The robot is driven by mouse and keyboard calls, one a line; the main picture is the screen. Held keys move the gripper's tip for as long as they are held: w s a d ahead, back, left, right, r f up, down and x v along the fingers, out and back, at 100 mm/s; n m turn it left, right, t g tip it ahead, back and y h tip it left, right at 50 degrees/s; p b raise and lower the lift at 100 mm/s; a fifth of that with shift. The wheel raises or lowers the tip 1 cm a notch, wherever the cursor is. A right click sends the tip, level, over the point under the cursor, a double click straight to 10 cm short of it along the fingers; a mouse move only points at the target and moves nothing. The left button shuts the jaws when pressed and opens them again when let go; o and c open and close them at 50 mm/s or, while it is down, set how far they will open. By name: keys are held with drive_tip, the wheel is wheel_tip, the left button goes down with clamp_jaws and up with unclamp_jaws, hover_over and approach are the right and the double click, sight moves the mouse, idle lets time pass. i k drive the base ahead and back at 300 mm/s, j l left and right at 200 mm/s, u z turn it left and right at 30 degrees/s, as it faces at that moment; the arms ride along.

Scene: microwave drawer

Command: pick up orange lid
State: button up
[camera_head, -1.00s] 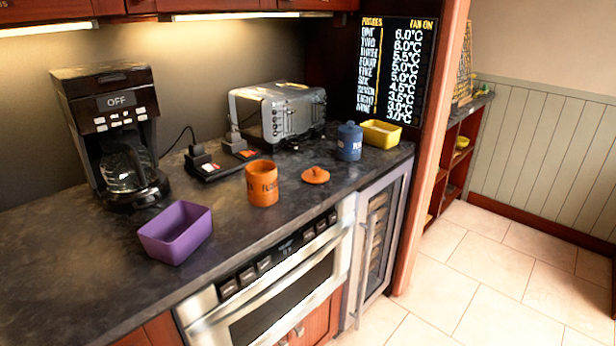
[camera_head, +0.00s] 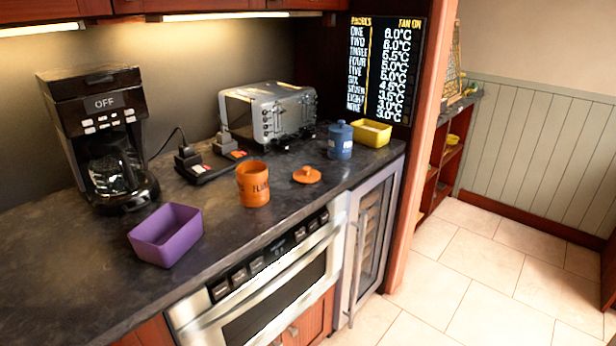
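The orange lid (camera_head: 306,175) is a small round disc with a knob on top.
A blue lidded canister (camera_head: 339,140) and a yellow bin (camera_head: 370,133) stand right of the lid. A toaster (camera_head: 270,115) is behind it. A purple bin (camera_head: 166,235) and a coffee maker (camera_head: 105,150) are at left. The tiled floor (camera_head: 480,270) at right is clear.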

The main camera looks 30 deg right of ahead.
sight(306, 175)
drive_tip(key=i+l+z, duration=0.2)
drive_tip(key=l, duration=0.25)
drive_tip(key=i+l+z, duration=0.15)
drive_tip(key=l, duration=0.25)
drive_tip(key=i+l+z, duration=0.2)
drive_tip(key=i+l, duration=0.15)
drive_tip(key=i+j, duration=0.35)
drive_tip(key=i+l+z, duration=0.05)
drive_tip(key=i, duration=0.05)
